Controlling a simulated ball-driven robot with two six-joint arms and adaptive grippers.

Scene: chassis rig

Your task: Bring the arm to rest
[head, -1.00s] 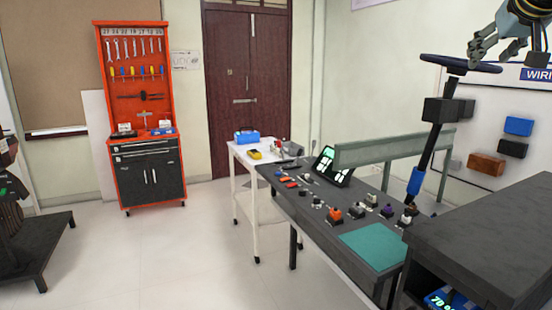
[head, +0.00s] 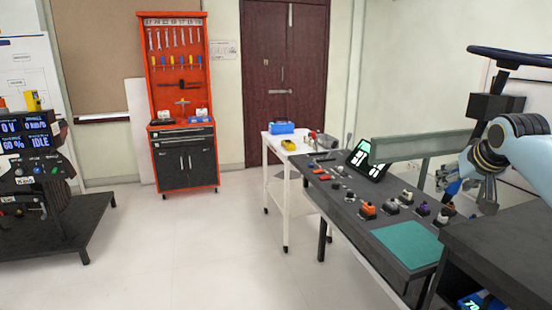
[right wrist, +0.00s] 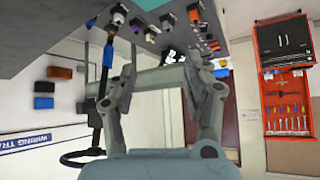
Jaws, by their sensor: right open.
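My right arm (head: 520,145) comes in from the right edge of the head view, its wrist bent downward beside the steering column. My right gripper (head: 447,178) is small and partly hidden there, beyond the dark bench top. In the right wrist view its two grey fingers (right wrist: 168,80) stand apart with no object seen between them. That view is upside down, with the workbench at its top. My left gripper is not in view.
The steering wheel (head: 510,56) on its dark column stands close to my right arm. The workbench (head: 345,215) holds several small switches, a lit tablet (head: 368,160) and a green mat (head: 408,243). A red tool cabinet (head: 180,100) stands behind. Open floor lies at centre left.

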